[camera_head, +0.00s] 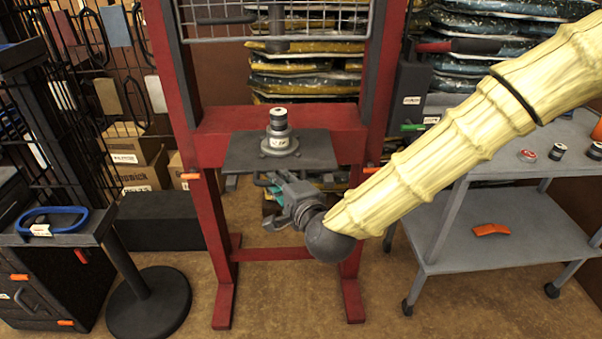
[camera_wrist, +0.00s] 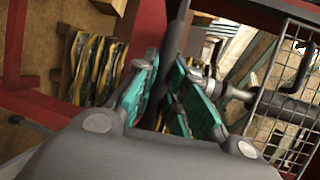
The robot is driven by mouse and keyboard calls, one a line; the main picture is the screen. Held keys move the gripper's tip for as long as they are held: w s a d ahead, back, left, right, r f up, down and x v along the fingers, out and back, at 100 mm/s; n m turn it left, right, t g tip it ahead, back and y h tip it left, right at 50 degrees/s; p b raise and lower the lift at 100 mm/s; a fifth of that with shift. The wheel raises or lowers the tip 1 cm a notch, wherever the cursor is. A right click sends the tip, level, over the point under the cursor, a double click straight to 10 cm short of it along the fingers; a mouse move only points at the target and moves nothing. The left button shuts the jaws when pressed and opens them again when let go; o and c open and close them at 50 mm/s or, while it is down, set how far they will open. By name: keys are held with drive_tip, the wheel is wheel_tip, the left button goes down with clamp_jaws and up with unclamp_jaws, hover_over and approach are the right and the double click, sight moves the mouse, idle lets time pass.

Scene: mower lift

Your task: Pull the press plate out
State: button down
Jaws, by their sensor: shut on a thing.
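The dark grey press plate (camera_head: 240,156) lies flat on the red crossbeam of the press. A grey cylindrical part (camera_head: 279,143) with a white label and round flange stands on it. The fingers hide part of the bar.
The red press frame (camera_head: 203,240) stands on both sides, with a wire mesh guard (camera_head: 330,20) above. A grey wheeled cart (camera_head: 480,215) stands to the right, with small parts on top. A black round-based stand (camera_head: 148,303) is at left. Floor in front is partly clear.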

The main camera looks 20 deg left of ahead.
drive_tip(key=shift+s, duration=0.3)
drive_tip(key=c, duration=1.5)
unclamp_jaws()
drive_tip(key=shift+o, duration=0.2)
drive_tip(key=shift+d, duration=0.1)
drive_tip(key=v, duration=0.7)
drive_tip(key=shift+s, duration=0.15)
drive_tip(key=shift+d, duration=0.1)
